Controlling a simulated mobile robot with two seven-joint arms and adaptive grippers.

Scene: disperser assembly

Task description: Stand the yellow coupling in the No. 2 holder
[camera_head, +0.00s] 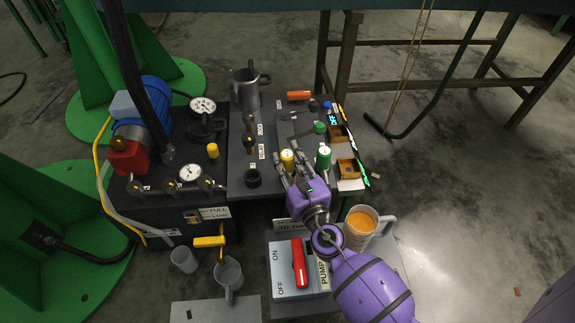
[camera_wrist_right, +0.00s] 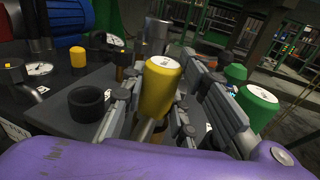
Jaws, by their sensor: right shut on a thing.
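The yellow coupling (camera_head: 287,157) has a pale label on its top. My right gripper (camera_head: 292,172), on the purple arm, is shut on it over the front of the dark bench. In the right wrist view the coupling (camera_wrist_right: 160,88) stands roughly upright between the two grey fingers (camera_wrist_right: 165,118), with a pale stem below the yellow body. Whether its lower end touches the bench is hidden. Holder number labels are too small to read, so I cannot tell which holder is No. 2. My left gripper is not in view.
A green coupling (camera_head: 323,157) stands just right of my gripper, with another green piece (camera_head: 320,127) behind. A black ring (camera_head: 253,177) sits to the left. A cup of orange liquid (camera_head: 360,225) and red-handled switch box (camera_head: 285,262) are in front.

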